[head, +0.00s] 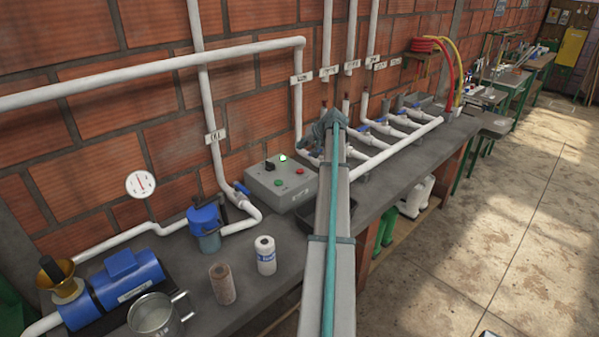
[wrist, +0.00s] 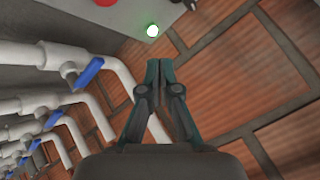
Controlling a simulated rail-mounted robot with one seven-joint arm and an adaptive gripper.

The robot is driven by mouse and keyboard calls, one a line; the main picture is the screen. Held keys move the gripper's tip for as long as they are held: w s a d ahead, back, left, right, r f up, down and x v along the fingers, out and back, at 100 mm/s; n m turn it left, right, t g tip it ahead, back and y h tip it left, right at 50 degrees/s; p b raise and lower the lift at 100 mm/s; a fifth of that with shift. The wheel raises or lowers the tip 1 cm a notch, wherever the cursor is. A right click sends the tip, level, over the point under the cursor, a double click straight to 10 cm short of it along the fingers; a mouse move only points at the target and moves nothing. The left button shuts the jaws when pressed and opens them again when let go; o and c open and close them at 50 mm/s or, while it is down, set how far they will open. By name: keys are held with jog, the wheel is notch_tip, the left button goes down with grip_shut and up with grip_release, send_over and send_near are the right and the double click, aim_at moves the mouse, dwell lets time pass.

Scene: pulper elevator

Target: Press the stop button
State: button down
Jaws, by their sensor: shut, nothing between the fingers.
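A grey control box (head: 280,188) sits on the bench against the brick wall. It has a red button (head: 299,171), a green button (head: 278,182), a black switch (head: 270,164) and a lit green lamp (head: 283,157). In the wrist view, the red button (wrist: 104,2) is cut off by the top edge, and the lit lamp (wrist: 152,30) is just above the fingertips. My gripper (wrist: 160,66) is shut and empty, apart from the red button in that picture. I cannot tell its distance from the box. My arm hides part of the bench in the head view.
White pipes with blue valves (head: 375,143) run along the bench beside the box. A blue pump (head: 125,280), a metal jug (head: 155,315), a brown cylinder (head: 222,284) and a white filter cartridge (head: 265,255) stand in the near part. Open floor (head: 490,230) lies to the right.

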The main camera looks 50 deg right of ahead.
aim_at(298, 169)
jog(key=shift+f, duration=0.15)
jog(key=shift+f+b, duration=1.7)
jog(key=shift+f, duration=2.55)
jog(key=shift+f+b, duration=0.35)
jog(key=shift+f, duration=0.1)
jog(key=shift+f+b, duration=0.3)
jog(key=shift+f, duration=0.2)
jog(key=shift+r, duration=0.95)
jog(key=shift+r+p, duration=0.95)
jog(key=shift+r, duration=1.55)
